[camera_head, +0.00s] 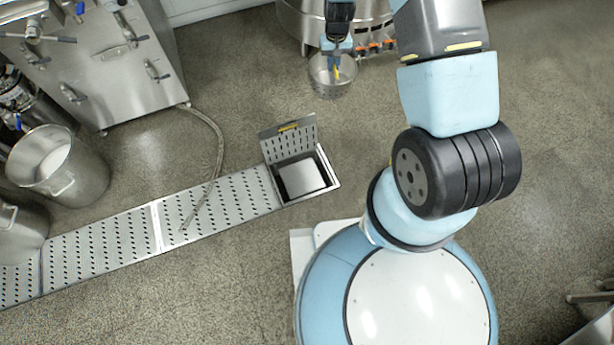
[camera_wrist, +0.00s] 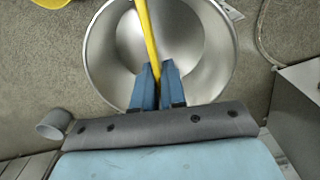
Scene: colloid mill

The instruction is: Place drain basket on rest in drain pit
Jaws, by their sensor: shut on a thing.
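My gripper (camera_head: 337,52) is shut on the yellow handle, above the basket. In the wrist view my gripper's blue fingers (camera_wrist: 157,82) close on the handle, with the basket's bowl (camera_wrist: 205,45) behind them. The drain pit (camera_head: 322,162) is an open square opening, below and left of the basket in the head view. I cannot clearly make out the rest inside it.
A perforated lid (camera_head: 303,134) with a yellow grip stands raised at the pit's far edge. The perforated drain channel cover (camera_head: 105,243) runs left from the pit, with a hose (camera_head: 219,140) across it. A steel vessel (camera_head: 300,18) stands behind the basket. Floor between basket and pit is clear.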

